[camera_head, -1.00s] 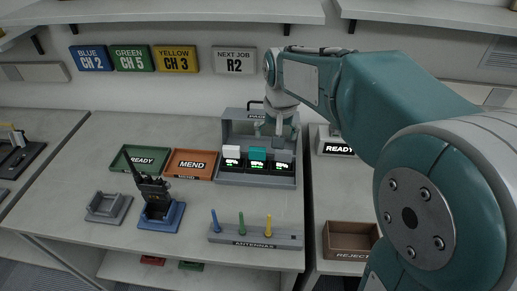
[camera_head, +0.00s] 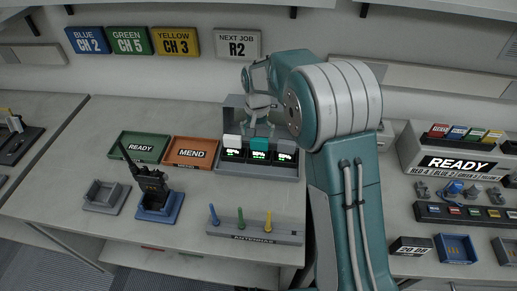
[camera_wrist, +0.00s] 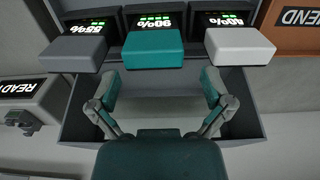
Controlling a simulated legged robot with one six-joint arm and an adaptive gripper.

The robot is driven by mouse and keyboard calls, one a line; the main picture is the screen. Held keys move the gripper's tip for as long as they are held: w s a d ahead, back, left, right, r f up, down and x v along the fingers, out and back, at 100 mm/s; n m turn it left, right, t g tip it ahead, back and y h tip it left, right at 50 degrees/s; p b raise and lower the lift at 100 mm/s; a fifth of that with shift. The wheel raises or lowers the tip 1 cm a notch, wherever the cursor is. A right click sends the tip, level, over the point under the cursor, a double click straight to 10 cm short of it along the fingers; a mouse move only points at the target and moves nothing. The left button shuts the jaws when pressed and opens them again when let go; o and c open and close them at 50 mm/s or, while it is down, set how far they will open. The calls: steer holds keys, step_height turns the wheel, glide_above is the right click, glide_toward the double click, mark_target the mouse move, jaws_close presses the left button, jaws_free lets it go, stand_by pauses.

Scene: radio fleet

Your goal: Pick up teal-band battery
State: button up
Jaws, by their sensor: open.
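The teal-band battery (camera_head: 260,146) stands in the middle slot of the grey charger (camera_head: 258,170), between a white battery (camera_head: 232,142) and a grey one that is mostly hidden by my arm in the head view. In the wrist view the teal battery (camera_wrist: 153,49) sits top centre under a display reading 90%, with the grey battery (camera_wrist: 75,53) to its left and the white battery (camera_wrist: 239,46) to its right. My gripper (camera_wrist: 157,85) is open and empty. Its fingertips point at the teal battery, one near each side of it; contact cannot be told.
A green READY tray (camera_head: 139,147) and an orange MEND tray (camera_head: 190,152) lie left of the charger. A radio (camera_head: 150,184) stands in a blue cradle, and an antenna rack (camera_head: 255,232) lies in front. A READY shelf (camera_head: 455,164) stands at right.

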mark_target(259, 144)
steer(key=f, duration=0.5)
steer(key=shift+w+d+f, duration=0.1)
steer(key=shift+d+f, duration=0.1)
steer(key=shift+d, duration=0.05)
steer(key=c, duration=1)
